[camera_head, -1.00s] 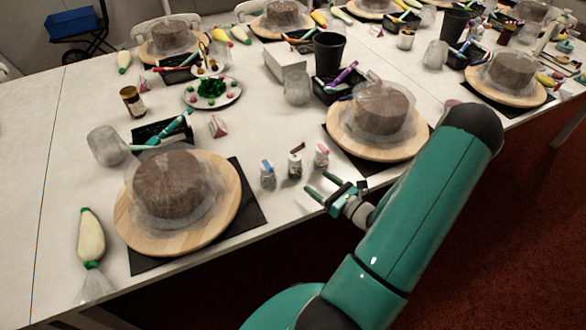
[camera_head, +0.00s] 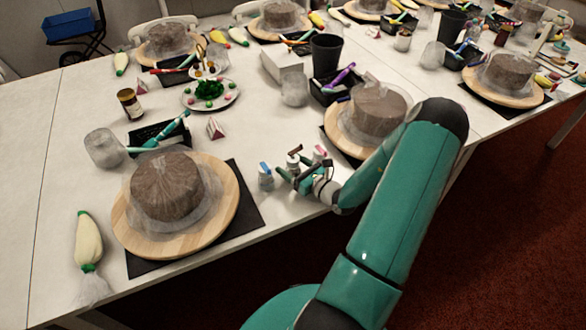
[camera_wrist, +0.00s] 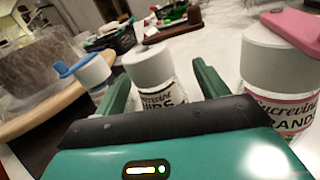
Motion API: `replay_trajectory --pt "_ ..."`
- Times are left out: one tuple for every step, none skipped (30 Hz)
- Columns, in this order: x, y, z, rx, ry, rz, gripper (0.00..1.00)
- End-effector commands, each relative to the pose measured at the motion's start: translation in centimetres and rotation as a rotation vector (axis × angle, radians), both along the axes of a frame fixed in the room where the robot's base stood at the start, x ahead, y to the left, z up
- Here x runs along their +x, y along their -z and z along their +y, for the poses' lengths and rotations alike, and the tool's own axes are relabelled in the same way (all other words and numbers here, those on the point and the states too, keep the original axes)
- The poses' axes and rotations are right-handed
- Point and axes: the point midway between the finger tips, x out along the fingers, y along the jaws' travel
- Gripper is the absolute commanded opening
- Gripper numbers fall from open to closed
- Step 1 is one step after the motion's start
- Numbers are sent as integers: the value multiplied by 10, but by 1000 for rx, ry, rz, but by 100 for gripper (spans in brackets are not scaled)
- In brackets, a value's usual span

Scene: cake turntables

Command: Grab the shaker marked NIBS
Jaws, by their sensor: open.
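Three small shakers stand in a row on the white table. The middle one, the NIBS shaker (camera_wrist: 152,72), has a white cap and a label ending in "IBS" in the wrist view; in the head view the NIBS shaker (camera_head: 293,160) is partly covered by my gripper (camera_head: 298,177). My gripper (camera_wrist: 163,85) is open, one green finger on each side of this shaker; I cannot tell whether they touch it. The blue-topped shaker (camera_wrist: 88,75) is left of the fingers. The pink-topped shaker (camera_wrist: 275,75), its label ending in "RANDS", is close on the right.
A wrapped cake (camera_head: 168,185) on a wooden turntable (camera_head: 225,205) stands left of the shakers. Another wrapped cake (camera_head: 377,108) stands to the right, behind my arm. A small striped packet (camera_head: 214,128) lies behind. The table front near the shakers is clear.

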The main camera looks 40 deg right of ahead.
Motion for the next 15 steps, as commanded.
replay_trajectory --pt "0 0 0 0 0 0 73" --pt "0 0 0 0 0 0 73" --pt "0 0 0 0 0 0 65" --pt "0 0 0 0 0 0 59" --pt "0 0 0 0 0 0 53" --pt "0 0 0 0 0 0 45" --pt "0 0 0 0 0 0 39" --pt "0 0 0 0 0 0 34" --pt "0 0 0 0 0 0 26" --pt "-1 0 0 0 0 0 20" --pt "0 0 0 -1 0 -1 19" --pt "0 0 0 -1 0 -1 19" --pt "0 0 0 -1 0 -1 19" --pt "0 0 0 -1 0 -1 19" --pt "0 0 0 -1 0 0 19"
